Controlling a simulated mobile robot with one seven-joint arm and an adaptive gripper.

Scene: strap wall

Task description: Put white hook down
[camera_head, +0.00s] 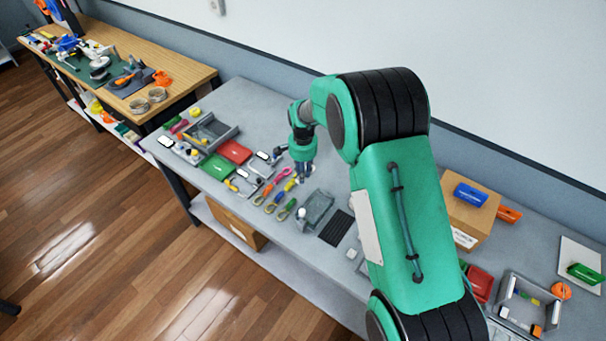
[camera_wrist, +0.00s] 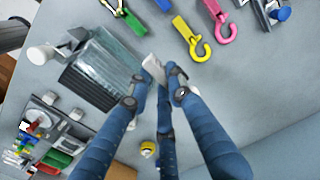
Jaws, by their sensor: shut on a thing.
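My gripper (camera_wrist: 155,85) is shut on the white hook (camera_wrist: 153,66), and a pale end of it shows between the fingertips in the wrist view. The fingers hide the rest of it. In the head view my gripper (camera_head: 303,177) is over the grey table, just beyond the grey tray (camera_head: 319,205). A pink hook (camera_wrist: 217,22) and a yellow hook (camera_wrist: 191,38) lie on the table near the fingertips. I cannot tell whether the white hook touches the table.
The grey tray also shows in the wrist view (camera_wrist: 84,88), close left of my fingers. Blue and green hooks, a red case (camera_head: 235,151) and a green case (camera_head: 217,167) lie to the left. A black ribbed mat (camera_head: 336,228) lies right of the tray. Bare table is behind my gripper.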

